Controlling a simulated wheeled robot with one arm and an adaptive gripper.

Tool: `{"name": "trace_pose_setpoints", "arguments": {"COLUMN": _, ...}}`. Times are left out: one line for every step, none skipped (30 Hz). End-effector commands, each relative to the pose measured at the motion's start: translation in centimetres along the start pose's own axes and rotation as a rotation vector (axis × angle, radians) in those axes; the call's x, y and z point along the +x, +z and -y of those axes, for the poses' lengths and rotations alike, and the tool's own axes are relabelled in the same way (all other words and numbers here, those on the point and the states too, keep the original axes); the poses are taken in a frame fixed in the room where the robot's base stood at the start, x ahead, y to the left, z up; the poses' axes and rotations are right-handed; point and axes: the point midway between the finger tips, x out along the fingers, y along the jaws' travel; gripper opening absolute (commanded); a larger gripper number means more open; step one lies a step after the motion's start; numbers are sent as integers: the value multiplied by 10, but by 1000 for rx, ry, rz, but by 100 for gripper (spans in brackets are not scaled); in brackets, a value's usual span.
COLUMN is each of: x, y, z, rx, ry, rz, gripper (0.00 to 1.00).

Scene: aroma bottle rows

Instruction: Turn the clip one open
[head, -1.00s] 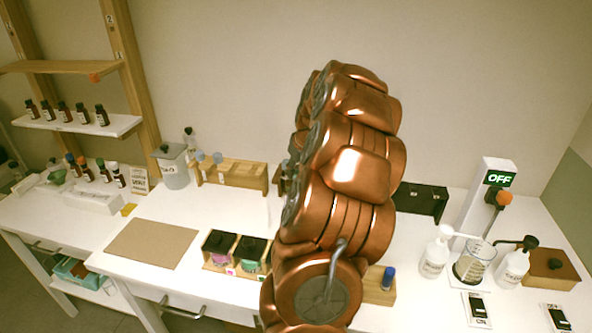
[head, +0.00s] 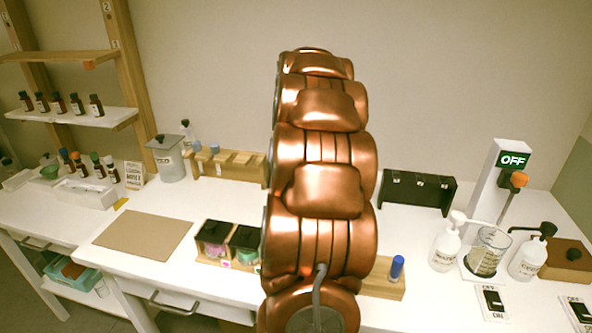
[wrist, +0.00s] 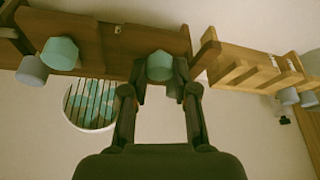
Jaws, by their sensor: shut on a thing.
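In the wrist view a dark brown wooden rack (wrist: 105,38) crosses the upper left. Teal faceted knobs sit along it; one (wrist: 62,53) is free at the left, with a grey-blue one (wrist: 32,70) beside it. My gripper (wrist: 161,72) is shut on another teal knob (wrist: 160,64) near the rack's right end, its fingers on either side. I cannot tell which clip is number one, or whether this one is turned. In the head view my arm hides the gripper and this rack.
A lighter wooden rack (head: 235,167) stands left of my arm; it also shows in the wrist view (wrist: 240,62). A black rack (head: 418,191) stands to the right. Boxed jars (head: 228,245), a blue-capped vial (head: 397,268) and pump bottles (head: 447,243) are on the table.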

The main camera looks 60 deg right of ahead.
Motion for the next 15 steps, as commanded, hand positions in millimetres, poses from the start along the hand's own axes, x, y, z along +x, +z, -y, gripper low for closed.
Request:
{"name": "trace_pose_setpoints", "arguments": {"x": 6, "y": 2, "z": -1, "rx": 40, "ry": 20, "rz": -3, "gripper": 0}}
{"name": "trace_pose_setpoints", "arguments": {"x": 6, "y": 2, "z": 0, "rx": 66, "ry": 31, "rz": -1, "gripper": 0}}
{"name": "trace_pose_setpoints", "arguments": {"x": 6, "y": 2, "z": 0, "rx": 101, "ry": 46, "rz": 0, "gripper": 0}}
{"name": "trace_pose_setpoints", "arguments": {"x": 6, "y": 2, "z": 0, "rx": 128, "ry": 56, "rz": -1, "gripper": 0}}
{"name": "trace_pose_setpoints", "arguments": {"x": 5, "y": 1, "z": 0, "rx": 154, "ry": 67, "rz": -3, "gripper": 0}}
{"name": "trace_pose_setpoints", "arguments": {"x": 5, "y": 1, "z": 0, "rx": 189, "ry": 81, "rz": -4, "gripper": 0}}
{"name": "trace_pose_setpoints", "arguments": {"x": 5, "y": 1, "z": 0, "rx": 215, "ry": 93, "rz": -3, "gripper": 0}}
{"name": "trace_pose_setpoints", "arguments": {"x": 5, "y": 1, "z": 0, "rx": 242, "ry": 103, "rz": -1, "gripper": 0}}
{"name": "trace_pose_setpoints", "arguments": {"x": 6, "y": 2, "z": 1, "rx": 278, "ry": 118, "rz": 0, "gripper": 0}}
{"name": "trace_pose_setpoints", "arguments": {"x": 6, "y": 1, "z": 1, "rx": 304, "ry": 128, "rz": 0, "gripper": 0}}
{"name": "trace_pose_setpoints", "arguments": {"x": 6, "y": 1, "z": 1, "rx": 330, "ry": 140, "rz": -1, "gripper": 0}}
{"name": "trace_pose_setpoints", "arguments": {"x": 6, "y": 1, "z": 2, "rx": 364, "ry": 154, "rz": -1, "gripper": 0}}
{"name": "trace_pose_setpoints", "arguments": {"x": 5, "y": 1, "z": 2, "rx": 391, "ry": 165, "rz": 0, "gripper": 0}}
{"name": "trace_pose_setpoints", "arguments": {"x": 5, "y": 0, "z": 2, "rx": 418, "ry": 175, "rz": 0, "gripper": 0}}
{"name": "trace_pose_setpoints", "arguments": {"x": 6, "y": 0, "z": 2, "rx": 452, "ry": 189, "rz": -1, "gripper": 0}}
